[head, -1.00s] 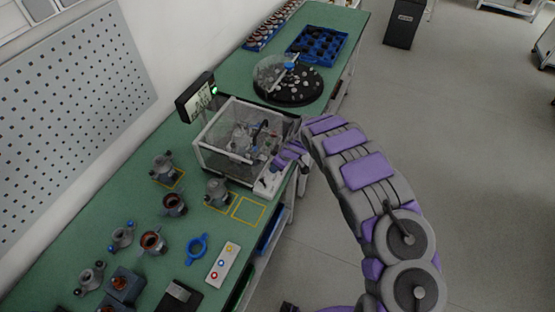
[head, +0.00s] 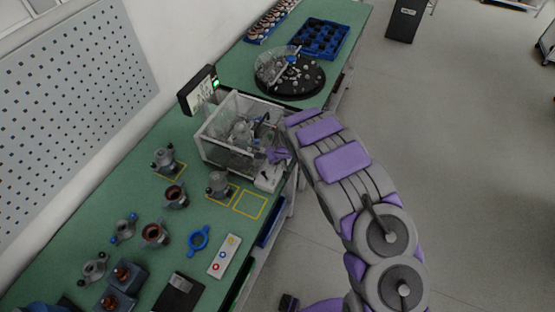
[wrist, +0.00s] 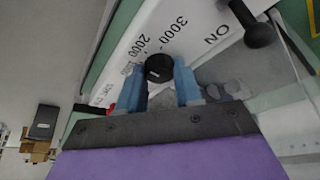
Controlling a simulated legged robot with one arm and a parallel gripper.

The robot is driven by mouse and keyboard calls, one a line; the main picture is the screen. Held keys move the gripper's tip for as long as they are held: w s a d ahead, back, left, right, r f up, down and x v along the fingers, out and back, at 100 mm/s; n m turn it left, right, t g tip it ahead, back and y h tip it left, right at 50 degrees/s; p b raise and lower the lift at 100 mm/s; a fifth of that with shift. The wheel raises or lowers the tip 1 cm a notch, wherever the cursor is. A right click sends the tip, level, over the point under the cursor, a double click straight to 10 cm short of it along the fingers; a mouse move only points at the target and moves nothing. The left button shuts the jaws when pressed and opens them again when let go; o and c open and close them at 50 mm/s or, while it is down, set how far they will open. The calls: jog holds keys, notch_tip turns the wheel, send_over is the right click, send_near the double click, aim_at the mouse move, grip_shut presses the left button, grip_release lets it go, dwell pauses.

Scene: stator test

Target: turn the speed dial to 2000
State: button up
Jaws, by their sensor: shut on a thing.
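The speed dial (wrist: 158,67) is a small black round knob with a pale mark on it. It sits on a white panel (wrist: 148,22) printed with 3000, 2000, ON and smaller marks. My gripper (wrist: 160,74) has its two blue fingers shut on the dial, one on each side. The exact number the mark points to is hard to tell. In the head view my gripper (head: 279,155) is at the front right corner of the clear test box (head: 225,148), above the white panel (head: 268,178). The dial itself is too small to make out there.
A display with a green light (head: 198,90) stands behind the box. A round black tray (head: 290,82), several stator parts and a button box (head: 224,256) are on the green bench.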

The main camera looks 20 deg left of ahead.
jog(key=shift+w+a+r, duration=0.1)
jog(key=shift+w+r, duration=0.1)
dwell(0.3)
jog(key=o, duration=0.7)
jog(key=shift+o, duration=0.3)
jog(key=shift+a+f, duration=0.15)
jog(key=shift+f, duration=0.05)
jog(key=shift+s+r, duration=0.1)
jog(key=v, duration=1.7)
jog(key=shift+p, duration=0.35)
jog(key=shift+s, duration=0.1)
